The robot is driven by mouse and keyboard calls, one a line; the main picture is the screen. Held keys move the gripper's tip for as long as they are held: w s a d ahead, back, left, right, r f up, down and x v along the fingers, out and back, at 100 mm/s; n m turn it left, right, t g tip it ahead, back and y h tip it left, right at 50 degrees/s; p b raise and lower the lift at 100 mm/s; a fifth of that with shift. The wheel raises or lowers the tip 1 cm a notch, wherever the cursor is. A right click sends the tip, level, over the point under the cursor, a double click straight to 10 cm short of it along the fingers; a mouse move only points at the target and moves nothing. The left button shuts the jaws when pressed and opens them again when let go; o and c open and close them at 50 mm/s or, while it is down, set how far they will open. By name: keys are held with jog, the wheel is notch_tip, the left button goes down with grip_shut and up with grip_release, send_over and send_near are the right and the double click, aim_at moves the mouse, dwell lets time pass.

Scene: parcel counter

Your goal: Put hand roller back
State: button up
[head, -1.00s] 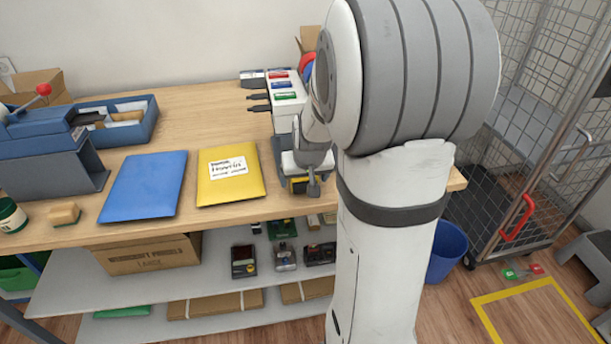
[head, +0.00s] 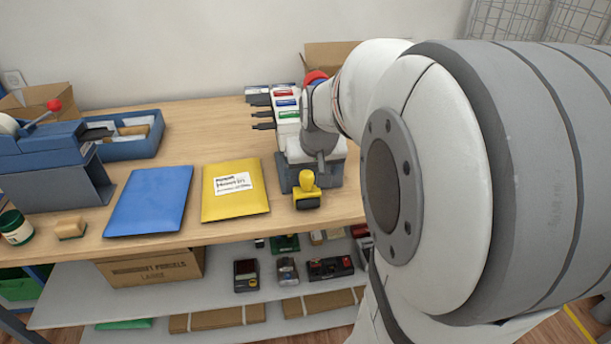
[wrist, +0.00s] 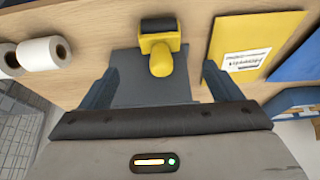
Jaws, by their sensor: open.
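The hand roller (head: 307,189), with a yellow handle and a dark roller end, rests on the bench near the front edge, right of the yellow envelope. In the wrist view the hand roller (wrist: 161,48) lies ahead of and between my fingers, its handle end over a dark grey flat plate (wrist: 150,90). My gripper (wrist: 159,72) is open, with a gap on both sides of the handle. In the head view my gripper (head: 310,180) is just behind the roller and hides what is under it. I cannot tell whether the roller touches the plate.
The yellow envelope (head: 234,190) and blue folder (head: 149,201) lie left of the roller. Several colour-marked items (head: 287,105) stand behind my gripper. White rolls (wrist: 42,55) show at left in the wrist view. The shelf (head: 210,290) below holds boxes and devices.

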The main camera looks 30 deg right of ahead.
jog(key=s+a+f+n+g+y, duration=0.1)
jog(key=s+a+f+n+g, duration=0.1)
jog(key=s+a, duration=1)
jog(key=s+n, duration=0.1)
jog(key=s, duration=0.1)
jog(key=shift+s+a+f, duration=0.3)
jog(key=shift+s+a, duration=0.1)
jog(key=shift+r+p, duration=0.6)
jog(key=shift+r, duration=0.05)
